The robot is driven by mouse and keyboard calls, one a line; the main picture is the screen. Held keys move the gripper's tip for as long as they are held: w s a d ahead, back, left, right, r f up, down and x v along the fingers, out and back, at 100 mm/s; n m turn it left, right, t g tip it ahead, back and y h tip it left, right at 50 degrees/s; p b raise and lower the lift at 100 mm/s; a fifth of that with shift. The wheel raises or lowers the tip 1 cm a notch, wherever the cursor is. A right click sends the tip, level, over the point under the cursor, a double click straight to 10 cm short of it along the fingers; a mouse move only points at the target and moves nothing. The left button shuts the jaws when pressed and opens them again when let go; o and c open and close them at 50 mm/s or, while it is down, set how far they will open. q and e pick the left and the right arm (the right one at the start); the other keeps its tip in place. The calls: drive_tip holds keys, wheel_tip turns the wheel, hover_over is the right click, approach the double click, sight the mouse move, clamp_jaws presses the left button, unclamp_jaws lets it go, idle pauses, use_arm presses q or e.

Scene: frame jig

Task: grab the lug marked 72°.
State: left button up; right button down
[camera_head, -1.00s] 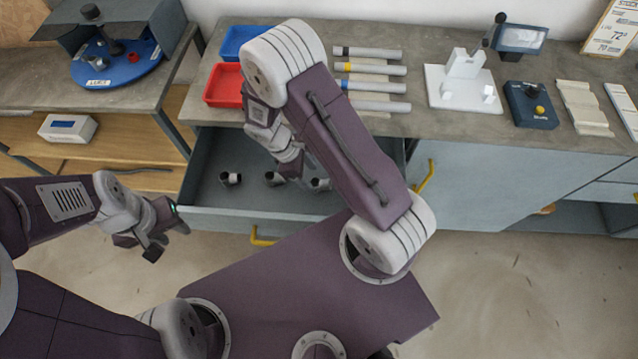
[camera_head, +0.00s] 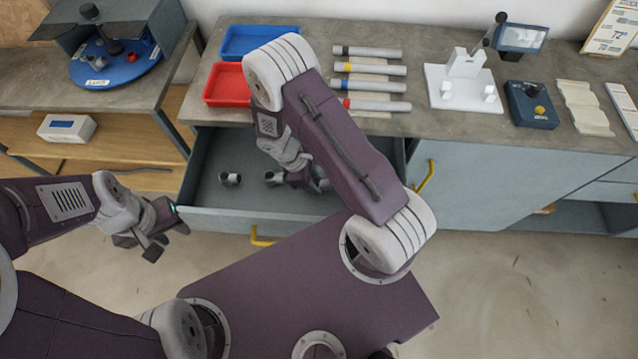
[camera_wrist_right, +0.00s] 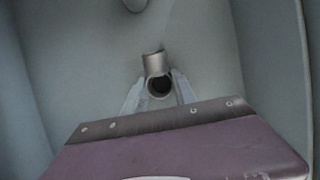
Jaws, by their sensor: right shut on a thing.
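Small grey tubular lugs lie in the open drawer. In the head view one lug (camera_head: 230,179) sits at the left and another lug (camera_head: 273,179) near the middle. A third lug (camera_head: 322,185) is partly hidden by my right gripper (camera_head: 306,180), which reaches down into the drawer. In the right wrist view my right gripper (camera_wrist_right: 157,88) is shut on a lug (camera_wrist_right: 153,64), its fingers on either side of the open round end. No angle mark on any lug can be read. My left gripper (camera_head: 165,240) is open and empty, in front of the drawer's left side.
The drawer (camera_head: 215,222) has raised walls around the lugs. Another lug (camera_wrist_right: 135,4) shows at the top of the wrist view. Above are red (camera_head: 226,88) and blue (camera_head: 255,40) trays and a white jig (camera_head: 460,85). A blue turntable (camera_head: 120,68) stands at the left.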

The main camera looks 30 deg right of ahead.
sight(324, 183)
drive_tip(key=shift+r, duration=0.15)
drive_tip(key=shift+r, duration=0.3)
drive_tip(key=r, duration=0.4)
drive_tip(key=shift+s+d, duration=0.3)
drive_tip(key=shift+s, duration=0.1)
drive_tip(key=s+d+r, duration=0.6)
drive_tip(key=s, duration=0.2)
drive_tip(key=shift+s+d, duration=0.15)
drive_tip(key=shift+s, duration=0.25)
drive_tip(key=shift+r, duration=0.15)
